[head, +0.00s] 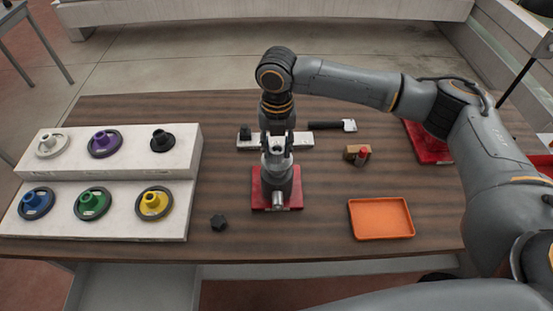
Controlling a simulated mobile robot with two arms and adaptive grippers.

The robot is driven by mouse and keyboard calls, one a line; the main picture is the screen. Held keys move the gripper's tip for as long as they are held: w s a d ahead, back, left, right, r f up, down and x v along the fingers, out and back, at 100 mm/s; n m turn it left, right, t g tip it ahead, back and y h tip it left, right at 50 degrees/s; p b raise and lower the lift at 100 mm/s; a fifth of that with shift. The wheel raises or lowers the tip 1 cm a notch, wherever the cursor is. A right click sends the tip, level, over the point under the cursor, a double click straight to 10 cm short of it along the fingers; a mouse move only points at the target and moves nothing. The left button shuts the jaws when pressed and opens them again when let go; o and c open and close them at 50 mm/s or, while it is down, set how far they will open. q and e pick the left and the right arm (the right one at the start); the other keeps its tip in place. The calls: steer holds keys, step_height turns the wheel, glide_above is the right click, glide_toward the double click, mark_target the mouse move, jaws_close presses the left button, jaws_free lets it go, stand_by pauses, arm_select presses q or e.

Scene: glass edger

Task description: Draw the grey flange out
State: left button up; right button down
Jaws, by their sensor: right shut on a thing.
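A grey upright fixture (283,184) with a short silver shaft at its front stands on a red base plate (258,203) in the middle of the table. My right gripper (277,143) points down over it, its fingers shut on a small light-grey piece at the fixture's top. This piece looks like the grey flange (277,146); the fingers and wrist hide much of it, and I cannot tell how deep it sits. My left gripper is not in view.
A two-step white rack (190,160) at left holds white, purple, black, blue, green and yellow flanges. A black knob (218,222), an orange tray (381,218), a small brown block (352,151) and a dark-handled tool (330,126) lie nearby. A red plate (425,150) is at right.

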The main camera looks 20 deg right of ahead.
steer(key=shift+r+p, duration=1.55)
steer(key=shift+r, duration=1.6)
step_height(320, 180, up, 4)
steer(key=shift+f, duration=0.1)
